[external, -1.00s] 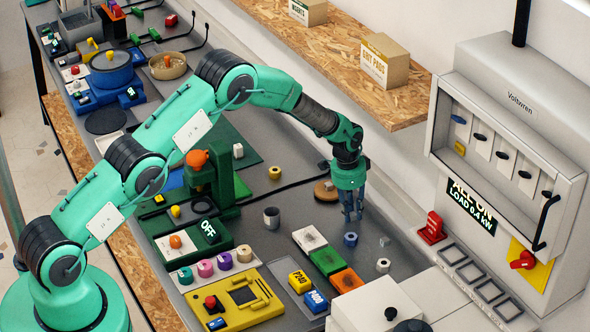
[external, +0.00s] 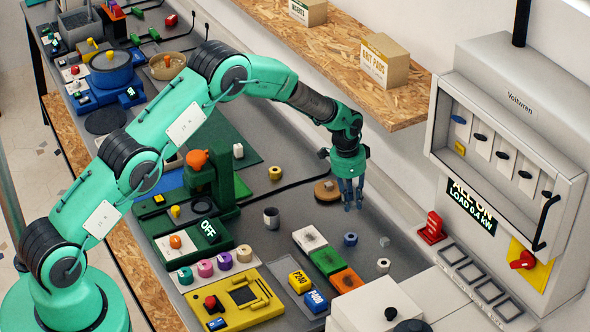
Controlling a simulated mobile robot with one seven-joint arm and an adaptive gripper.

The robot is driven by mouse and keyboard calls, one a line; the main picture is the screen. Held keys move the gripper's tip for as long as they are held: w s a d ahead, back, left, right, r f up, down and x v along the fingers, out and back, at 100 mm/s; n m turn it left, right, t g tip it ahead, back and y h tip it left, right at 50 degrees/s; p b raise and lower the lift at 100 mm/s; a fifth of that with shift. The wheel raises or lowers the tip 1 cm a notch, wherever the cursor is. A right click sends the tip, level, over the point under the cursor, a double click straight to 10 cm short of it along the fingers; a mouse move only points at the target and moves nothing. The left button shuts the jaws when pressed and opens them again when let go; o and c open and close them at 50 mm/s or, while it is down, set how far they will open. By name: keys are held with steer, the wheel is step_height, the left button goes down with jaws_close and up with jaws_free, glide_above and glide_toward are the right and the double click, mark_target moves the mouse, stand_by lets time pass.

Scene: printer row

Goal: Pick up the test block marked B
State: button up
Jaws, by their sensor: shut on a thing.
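My gripper (external: 353,206) points down above the grey bench (external: 290,222), to the right of a round brown disc (external: 327,191). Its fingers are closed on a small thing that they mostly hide. I cannot make out a letter on it. A small grey cube (external: 384,241) lies on the bench to the lower right of my gripper. A small pale block (external: 238,151) stands on the dark green mat. No letter B is readable on these blocks in this view.
A blue ring (external: 350,239) and a pale ring-like piece (external: 383,265) are near my gripper. White, green and orange pads (external: 326,261) lie in front. A wooden shelf (external: 300,40) and a grey switch cabinet (external: 515,140) stand behind and right.

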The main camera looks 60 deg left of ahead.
mark_target(354, 203)
step_height(354, 203, up, 3)
steer(key=shift+r, duration=0.1)
steer(key=s+b, duration=0.1)
steer(key=s, duration=1.8)
steer(key=shift+s+f, duration=0.3)
